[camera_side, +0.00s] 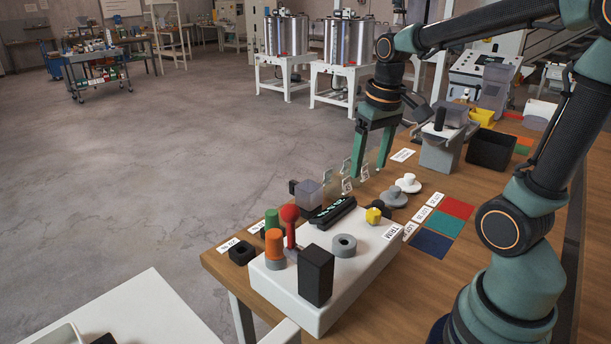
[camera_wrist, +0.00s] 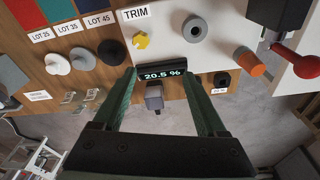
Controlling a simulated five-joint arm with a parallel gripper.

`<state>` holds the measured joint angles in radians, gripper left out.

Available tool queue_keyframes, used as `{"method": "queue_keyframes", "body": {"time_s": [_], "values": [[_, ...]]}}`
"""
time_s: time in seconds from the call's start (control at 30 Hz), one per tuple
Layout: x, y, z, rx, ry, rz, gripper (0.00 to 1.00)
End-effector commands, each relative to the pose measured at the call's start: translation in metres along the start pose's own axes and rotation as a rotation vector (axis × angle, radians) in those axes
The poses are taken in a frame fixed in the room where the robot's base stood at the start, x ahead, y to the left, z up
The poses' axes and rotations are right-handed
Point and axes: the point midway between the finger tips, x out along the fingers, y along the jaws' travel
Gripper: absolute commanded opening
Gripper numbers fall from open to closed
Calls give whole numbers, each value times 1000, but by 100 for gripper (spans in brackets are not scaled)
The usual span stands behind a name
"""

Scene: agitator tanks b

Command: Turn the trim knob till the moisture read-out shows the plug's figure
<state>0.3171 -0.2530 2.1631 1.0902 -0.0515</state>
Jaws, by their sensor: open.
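The yellow trim knob (camera_side: 373,215) sits on the white panel (camera_side: 330,307) beside the TRIM label (camera_side: 391,232); the wrist view shows the knob (camera_wrist: 140,41) too. The black read-out bar (camera_side: 332,211) stands along the panel's far edge. In the wrist view the read-out (camera_wrist: 176,74) shows 20.5 %. My gripper (camera_side: 368,172) is open and empty above the table beyond the panel, with the knob outside its fingers. The wrist view shows the fingertips (camera_wrist: 160,73) spread wide. I cannot tell which piece is the plug, and I read no figure on one.
The panel carries a red ball lever (camera_side: 289,213), an orange cylinder (camera_side: 275,245), a grey ring (camera_side: 344,245) and a tall black block (camera_side: 316,275). Small clear tags (camera_side: 347,185) stand below my gripper. Grey discs (camera_side: 394,197) and lot mats lie right. A black bin (camera_side: 490,150) stands farther back.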

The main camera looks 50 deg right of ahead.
Motion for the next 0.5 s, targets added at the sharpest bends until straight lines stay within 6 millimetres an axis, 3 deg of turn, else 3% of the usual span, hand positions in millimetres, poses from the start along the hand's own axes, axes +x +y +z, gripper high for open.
{"method": "queue_keyframes", "body": {"time_s": [0.1,0.2,0.5], "values": [[12,25,-6,64,-83,3,74],[17,37,-7,92,-122,1,74],[37,43,-5,106,-147,0,74]]}}
